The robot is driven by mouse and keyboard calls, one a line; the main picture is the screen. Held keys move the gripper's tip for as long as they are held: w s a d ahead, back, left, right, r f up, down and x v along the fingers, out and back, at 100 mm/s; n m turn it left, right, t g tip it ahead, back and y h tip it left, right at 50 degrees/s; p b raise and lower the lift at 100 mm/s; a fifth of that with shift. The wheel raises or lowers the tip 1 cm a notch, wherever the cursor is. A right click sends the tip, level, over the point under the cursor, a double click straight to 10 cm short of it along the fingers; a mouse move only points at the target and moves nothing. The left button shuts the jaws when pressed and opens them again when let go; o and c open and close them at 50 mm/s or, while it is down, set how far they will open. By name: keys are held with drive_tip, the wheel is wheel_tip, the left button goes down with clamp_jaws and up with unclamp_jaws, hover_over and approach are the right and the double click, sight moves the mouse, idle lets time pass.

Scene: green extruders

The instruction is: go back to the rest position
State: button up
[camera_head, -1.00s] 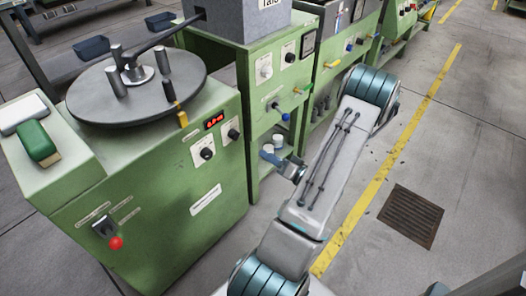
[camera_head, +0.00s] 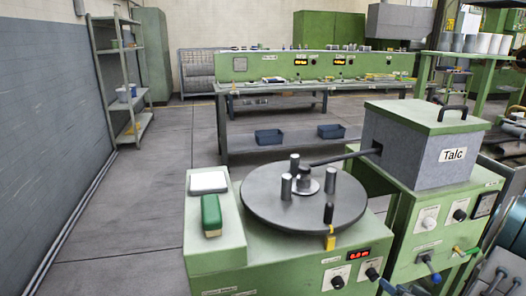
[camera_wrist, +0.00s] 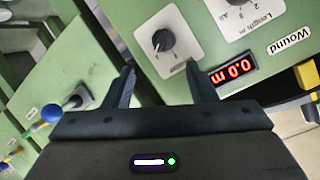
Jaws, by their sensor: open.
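My gripper (camera_wrist: 160,85) shows in the wrist view with its two dark fingers spread apart and nothing between them. It is in front of the green machine's front panel, near a black knob (camera_wrist: 163,40) and a red digital display (camera_wrist: 232,71). In the head view the green machine (camera_head: 270,262) carries a dark round turntable (camera_head: 265,205) with several upright grey cylinders. Only a small part of my arm shows at the lower right edge of the head view, and my gripper cannot be made out clearly there.
A grey box labelled Talc (camera_head: 415,150) stands on the green cabinet at right. A long green workbench (camera_head: 300,100) stands at the back with blue bins (camera_head: 269,137) below. A shelf (camera_head: 122,80) stands by the left wall. The floor (camera_head: 150,200) at left is clear.

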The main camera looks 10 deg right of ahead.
drive_tip(key=w+a+r+n+g+h+p, duration=0.1)
drive_tip(key=w+a+r+g+h+p, duration=0.25)
drive_tip(key=r, duration=0.75)
drive_tip(key=a+r+n+g+h+p, duration=0.1)
drive_tip(key=a+r+n+g+p, duration=0.15)
drive_tip(key=a+r+p, duration=0.55)
drive_tip(key=s+a+r+n+g+y+p, duration=0.1)
drive_tip(key=s+a+r+g+y+p, duration=0.1)
drive_tip(key=s+a+r, duration=0.6)
drive_tip(key=s+a+r+n+g+y+p, duration=0.1)
drive_tip(key=s+a+r+g+p, duration=0.1)
drive_tip(key=s+a+r, duration=0.5)
drive_tip(key=a+r+g, duration=0.1)
drive_tip(key=a, duration=0.3)
drive_tip(key=shift+s+a+y+p, duration=0.3)
drive_tip(key=shift+s+y, duration=0.05)
drive_tip(key=shift+s, duration=0.05)
drive_tip(key=c, duration=0.3)
